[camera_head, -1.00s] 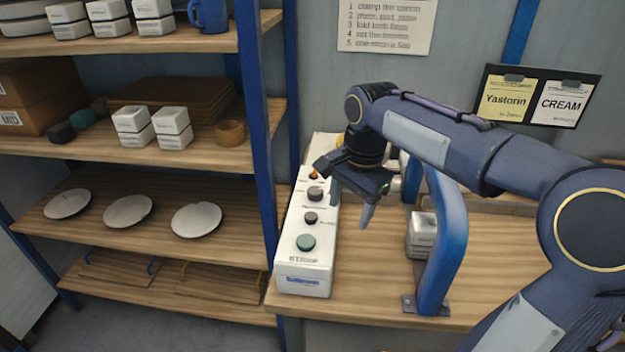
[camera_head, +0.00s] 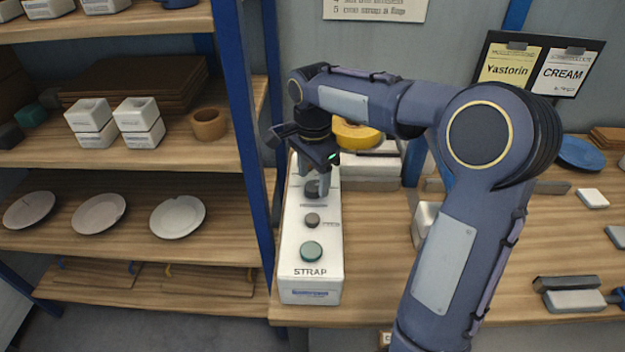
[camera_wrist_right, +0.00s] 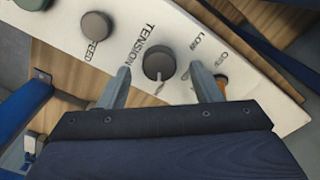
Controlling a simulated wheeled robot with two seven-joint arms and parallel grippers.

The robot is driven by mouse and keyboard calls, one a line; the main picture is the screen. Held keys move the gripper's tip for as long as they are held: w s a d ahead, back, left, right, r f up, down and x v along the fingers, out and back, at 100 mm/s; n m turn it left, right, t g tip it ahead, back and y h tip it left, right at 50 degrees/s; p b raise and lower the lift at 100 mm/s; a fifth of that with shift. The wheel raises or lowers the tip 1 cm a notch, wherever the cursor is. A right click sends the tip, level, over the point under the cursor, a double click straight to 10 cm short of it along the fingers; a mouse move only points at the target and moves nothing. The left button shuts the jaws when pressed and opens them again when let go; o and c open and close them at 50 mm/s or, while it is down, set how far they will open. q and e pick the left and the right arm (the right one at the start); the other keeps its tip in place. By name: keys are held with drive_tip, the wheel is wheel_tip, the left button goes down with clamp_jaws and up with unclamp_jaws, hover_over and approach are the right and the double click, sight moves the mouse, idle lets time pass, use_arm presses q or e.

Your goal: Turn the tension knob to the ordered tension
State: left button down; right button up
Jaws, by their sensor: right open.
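The white strap machine's control panel (camera_head: 312,268) stands on the bench, with knobs and a green button on top. The dark tension knob (camera_wrist_right: 158,65) shows in the right wrist view, with the word TENSION and a LOW label beside it and a pale mark on its lower edge. In the head view the tension knob (camera_head: 315,189) is partly hidden by my right gripper (camera_head: 318,182). That gripper is open and points down over the panel. In the wrist view its fingers (camera_wrist_right: 163,84) stand on either side of the knob, with gaps; contact is not visible. My left gripper is not in view.
Nearer on the panel are the feed knob (camera_head: 312,220) and the green button (camera_head: 311,251). A yellow roll (camera_head: 356,135) sits behind the gripper. A blue post (camera_head: 258,150) and shelves with plates (camera_head: 178,216) stand to the left. Yastorin and CREAM cards (camera_head: 556,74) hang on the wall.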

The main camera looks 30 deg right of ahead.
drive_tip(key=shift+f, duration=0.9)
drive_tip(key=c, duration=1)
